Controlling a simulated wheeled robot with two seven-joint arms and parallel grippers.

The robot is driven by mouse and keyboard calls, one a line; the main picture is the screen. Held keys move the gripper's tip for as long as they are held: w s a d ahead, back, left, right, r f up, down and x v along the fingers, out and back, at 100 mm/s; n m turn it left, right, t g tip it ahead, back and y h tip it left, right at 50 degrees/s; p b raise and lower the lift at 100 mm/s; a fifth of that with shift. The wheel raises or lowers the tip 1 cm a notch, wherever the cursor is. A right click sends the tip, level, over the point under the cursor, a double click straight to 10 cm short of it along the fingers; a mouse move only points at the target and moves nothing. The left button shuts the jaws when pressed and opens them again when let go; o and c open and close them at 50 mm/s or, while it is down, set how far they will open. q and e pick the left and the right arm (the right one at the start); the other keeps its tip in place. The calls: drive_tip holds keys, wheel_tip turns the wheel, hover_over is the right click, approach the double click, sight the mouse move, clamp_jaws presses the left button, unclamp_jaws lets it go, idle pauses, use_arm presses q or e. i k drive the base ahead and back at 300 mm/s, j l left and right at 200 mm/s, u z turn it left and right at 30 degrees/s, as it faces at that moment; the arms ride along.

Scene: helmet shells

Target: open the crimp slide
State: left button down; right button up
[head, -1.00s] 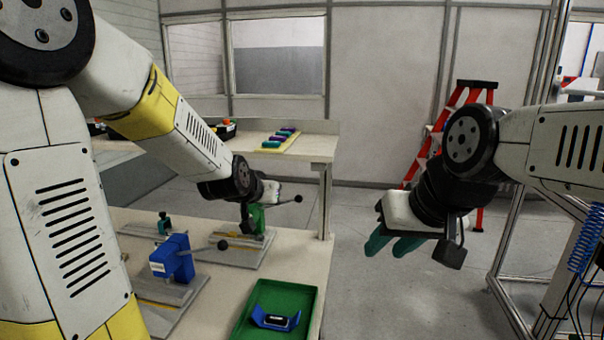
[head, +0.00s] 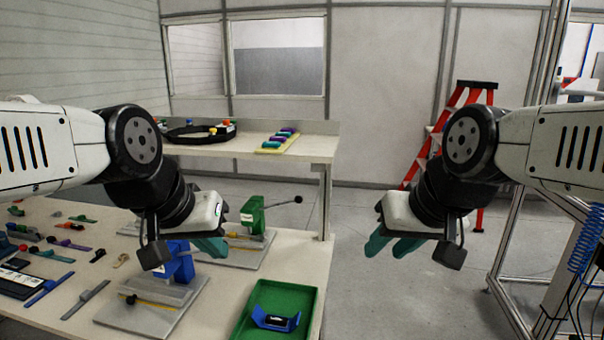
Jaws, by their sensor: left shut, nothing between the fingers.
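A blue bench press (head: 182,262) stands on a grey base plate (head: 150,318) with a yellow strip and a black knob (head: 131,299). Behind it stands a green press (head: 252,214) with a lever ending in a black ball (head: 298,199). I cannot tell which part is the crimp slide. My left gripper (head: 211,246) is shut and empty, with teal fingers, in front of the presses in the picture and partly covering the blue one. My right gripper (head: 393,246) is open and empty over the floor, right of the table.
A green tray (head: 245,328) holding a blue part (head: 277,318) sits at the table's front right corner. Several small tools and parts lie at the left. A back shelf holds a black ring tray (head: 200,133) and a yellow strip of coloured pieces. A red ladder (head: 480,97) stands behind.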

sight(242, 243)
drive_tip(key=l+u, duration=0.25)
drive_tip(key=l, duration=0.2)
drive_tip(key=k+l+u, duration=0.15)
drive_tip(key=l+u, duration=0.15)
drive_tip(key=l, duration=0.15)
drive_tip(key=i+l+u, duration=0.1)
drive_tip(key=l+u, duration=0.25)
drive_tip(key=l, duration=0.2)
drive_tip(key=l+u, duration=0.35)
drive_tip(key=l, duration=0.25)
drive_tip(key=l+u, duration=0.3)
drive_tip(key=l, duration=0.3)
drive_tip(key=i+l+u, duration=0.2)
drive_tip(key=l+u, duration=0.25)
drive_tip(key=l, duration=0.45)
drive_tip(key=i+l+u, duration=0.1)
drive_tip(key=l+u, duration=0.4)
drive_tip(key=l, duration=0.4)
drive_tip(key=l+u, duration=0.45)
drive_tip(key=l, duration=0.45)
drive_tip(key=i+l+u, duration=0.1)
drive_tip(key=l+u, duration=0.35)
drive_tip(key=l, duration=0.35)
drive_tip(key=l+u, duration=0.45)
drive_tip(key=l, duration=0.35)
drive_tip(key=i+j, duration=0.15)
drive_tip(key=j, duration=0.15)
drive_tip(key=i+j, duration=0.1)
drive_tip(key=j, duration=0.2)
